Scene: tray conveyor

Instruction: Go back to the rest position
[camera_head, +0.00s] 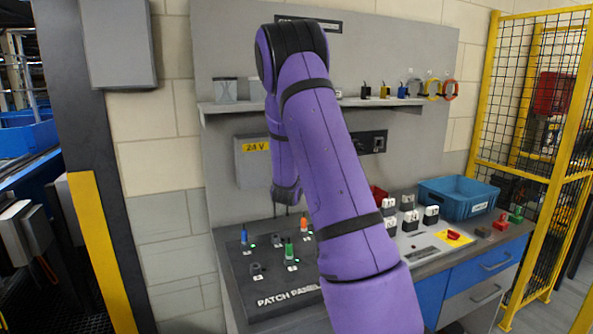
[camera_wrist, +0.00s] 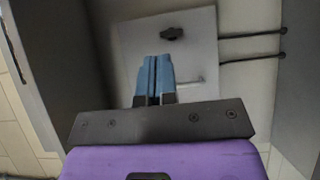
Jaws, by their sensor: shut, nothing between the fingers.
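My gripper (camera_wrist: 154,60) shows in the wrist view with its two blue fingers together and nothing between them. The fingers point at a pale grey panel or box with a dark knob (camera_wrist: 172,33); I cannot tell whether they touch it. In the head view my purple arm crosses the middle of the picture, in front of the wall board and bench, and my fingertips cannot be made out. The patch panel (camera_head: 262,283) lies on the bench with blue, green and orange plugs standing in it.
A grey box marked 24 V (camera_head: 252,165) is on the wall board, below a shelf (camera_head: 230,106) with small parts. A blue bin (camera_head: 458,196) stands at the bench's back right. A yellow fence (camera_head: 545,172) bounds the right side. Two dark cables (camera_wrist: 245,35) cross the wrist view's right side.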

